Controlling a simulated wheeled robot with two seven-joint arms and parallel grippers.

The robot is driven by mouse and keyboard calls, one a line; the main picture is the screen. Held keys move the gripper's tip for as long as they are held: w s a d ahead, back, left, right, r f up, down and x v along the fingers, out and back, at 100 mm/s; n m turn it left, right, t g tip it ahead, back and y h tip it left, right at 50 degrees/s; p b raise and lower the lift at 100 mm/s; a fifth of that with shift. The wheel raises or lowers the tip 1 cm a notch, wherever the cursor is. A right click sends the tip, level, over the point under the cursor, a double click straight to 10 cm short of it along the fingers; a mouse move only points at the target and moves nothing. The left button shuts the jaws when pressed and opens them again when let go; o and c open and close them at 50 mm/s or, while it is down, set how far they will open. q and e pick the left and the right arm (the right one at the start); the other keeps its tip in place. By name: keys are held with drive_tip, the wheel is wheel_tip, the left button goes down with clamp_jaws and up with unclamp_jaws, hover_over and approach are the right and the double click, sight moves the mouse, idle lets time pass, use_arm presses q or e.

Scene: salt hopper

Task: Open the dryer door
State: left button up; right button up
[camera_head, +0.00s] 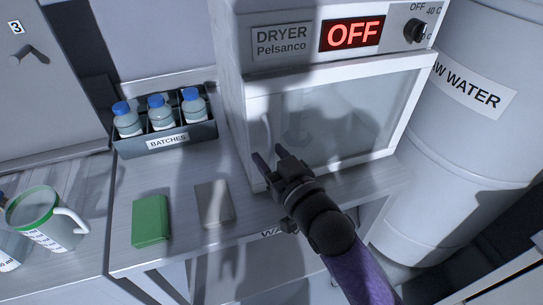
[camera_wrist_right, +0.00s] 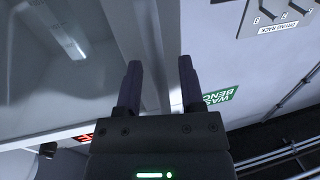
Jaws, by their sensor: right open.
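The white dryer (camera_head: 285,75) stands at the back of the bench, with a red OFF display (camera_head: 352,34) and a knob (camera_head: 414,31) on top. Its glass-fronted door (camera_head: 345,115) looks shut. A pale upright handle (camera_head: 267,132) shows faintly near the door's left edge. My right gripper (camera_head: 268,158) is open and empty, just below and in front of the handle. Contact cannot be told. My left gripper is not in view.
A dark BATCHES rack (camera_head: 166,141) with blue-capped bottles stands left of the dryer. A green block (camera_head: 150,221) and a grey block (camera_head: 214,204) lie on the bench in front. A green-rimmed jug (camera_head: 45,222) is far left. A large white water drum (camera_head: 440,150) stands close on the right.

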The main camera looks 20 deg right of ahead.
clamp_jaws()
idle(1.3)
